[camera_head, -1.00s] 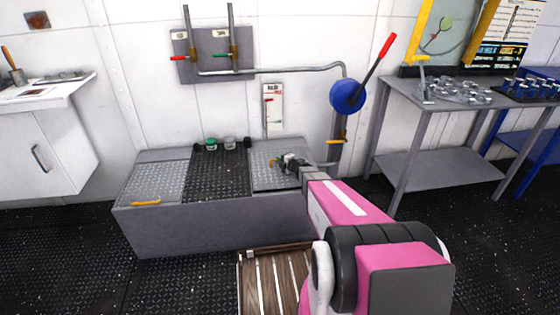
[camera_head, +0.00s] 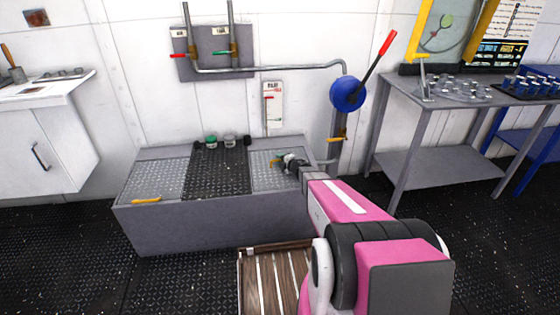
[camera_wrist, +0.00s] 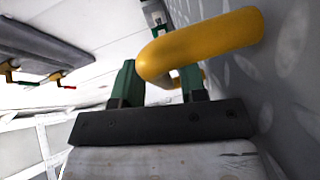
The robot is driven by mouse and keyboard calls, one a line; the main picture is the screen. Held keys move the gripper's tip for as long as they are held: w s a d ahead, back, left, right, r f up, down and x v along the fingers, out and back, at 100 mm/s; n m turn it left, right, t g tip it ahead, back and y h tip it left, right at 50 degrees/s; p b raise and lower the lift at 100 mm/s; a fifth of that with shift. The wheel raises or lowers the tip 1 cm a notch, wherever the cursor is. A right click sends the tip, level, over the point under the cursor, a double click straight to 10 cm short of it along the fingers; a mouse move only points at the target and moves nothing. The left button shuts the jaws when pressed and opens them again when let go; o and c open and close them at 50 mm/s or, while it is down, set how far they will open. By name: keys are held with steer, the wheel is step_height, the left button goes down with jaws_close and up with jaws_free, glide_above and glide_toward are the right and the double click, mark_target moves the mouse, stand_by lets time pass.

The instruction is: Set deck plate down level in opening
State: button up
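The deck plate (camera_head: 268,180), light grey with a raised tread, shows at the right end of the low grey platform. It appears about flush with the platform top, but my arm hides its right side, so I cannot tell whether it is fully level or seated. The opening is not visible beneath it. My gripper (camera_head: 284,160) is over this plate. In the wrist view, the green fingers (camera_wrist: 160,85) stand on either side of the yellow handle (camera_wrist: 205,42), with the bar passing between them. The grey plate surface (camera_wrist: 288,85) fills the right side there.
A dark tread panel (camera_head: 218,178) and another light plate (camera_head: 155,182) with a yellow handle (camera_head: 146,201) lie to the left. Small jars (camera_head: 229,141) stand at the platform's back. A blue valve with red lever (camera_head: 347,95) rises behind right. A wooden slatted pallet (camera_head: 270,280) lies in front.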

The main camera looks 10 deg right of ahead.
steer(key=shift+f, duration=0.1)
steer(key=r, duration=0.2)
glide_above(294, 176)
steer(key=shift+a, duration=0.1)
stand_by(0.5)
